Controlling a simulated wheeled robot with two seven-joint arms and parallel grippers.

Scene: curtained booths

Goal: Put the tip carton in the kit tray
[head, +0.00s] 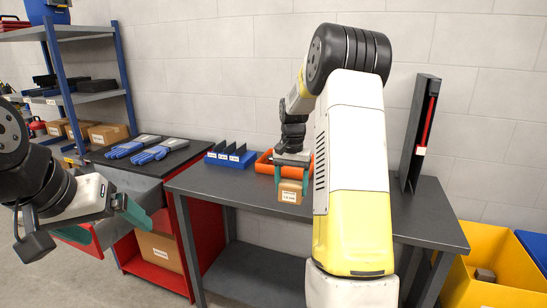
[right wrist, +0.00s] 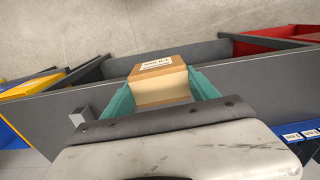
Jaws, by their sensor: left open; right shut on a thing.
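A small brown carton with a white label (head: 290,194) is held between the teal fingers of my right gripper (head: 292,181). It also shows between the fingers in the right wrist view (right wrist: 158,80). It is at the front of an orange tray (head: 263,163) on the dark grey table; I cannot tell its height above the table. The orange tray is partly hidden by my right arm and gripper, and its contents do not show. It may be the kit tray. My left gripper (head: 122,238) is open and empty at the left, away from the table.
A blue divided tray (head: 230,156) stands left of the orange one. A tall dark holder with a red strip (head: 419,135) stands at the table's right. Blue gloves (head: 140,149) lie on the left bench. A yellow bin (head: 495,262) stands at right. The table front is mostly bare.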

